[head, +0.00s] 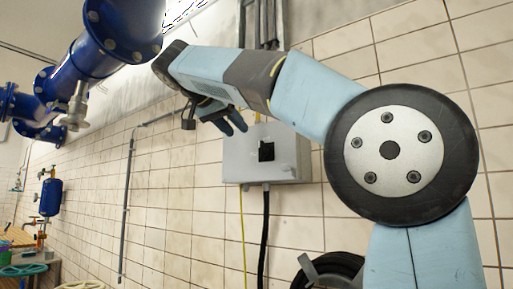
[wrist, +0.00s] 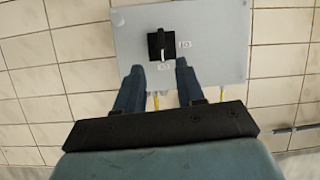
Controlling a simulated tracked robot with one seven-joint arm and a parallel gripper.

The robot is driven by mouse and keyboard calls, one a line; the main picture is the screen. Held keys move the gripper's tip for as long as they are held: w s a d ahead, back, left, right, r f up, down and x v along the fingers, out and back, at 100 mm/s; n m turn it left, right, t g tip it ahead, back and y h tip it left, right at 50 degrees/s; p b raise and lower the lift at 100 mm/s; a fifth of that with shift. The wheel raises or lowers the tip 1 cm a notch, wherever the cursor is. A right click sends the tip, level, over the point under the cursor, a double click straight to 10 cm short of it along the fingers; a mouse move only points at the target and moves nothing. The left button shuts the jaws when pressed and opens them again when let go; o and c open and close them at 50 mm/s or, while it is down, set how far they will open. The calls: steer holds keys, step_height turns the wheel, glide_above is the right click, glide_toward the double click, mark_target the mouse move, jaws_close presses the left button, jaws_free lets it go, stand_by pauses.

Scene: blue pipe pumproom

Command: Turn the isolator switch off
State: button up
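The isolator switch is a black square knob (head: 266,151) on the front of a grey wall box (head: 290,150). In the wrist view the knob (wrist: 161,45) has a white mark on its lower part, pointing toward a small label below it. Another small label is to its right; I cannot read either surely. My gripper (head: 234,128) is in front of the box, up and left of the knob in the head view. In the wrist view its two blue fingers (wrist: 160,67) are apart, with nothing between them. The fingertips appear just below the knob, not visibly touching it.
A yellow cable (head: 243,230) and a black cable (head: 265,240) run down from the box. Grey conduits rise above it. A large blue pipe (head: 90,60) with flanges is at upper left. The tiled wall around the box is mostly clear.

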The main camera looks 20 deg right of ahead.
mark_target(259, 147)
steer(key=shift+m+h, duration=0.3)
steer(key=shift+m, duration=0.4)
steer(key=x, duration=0.8)
steer(key=r+x, duration=0.1)
steer(key=x, duration=0.3)
steer(key=shift+w+d, duration=0.25)
steer(key=shift+w, duration=0.2)
steer(key=shift+c, duration=0.3)
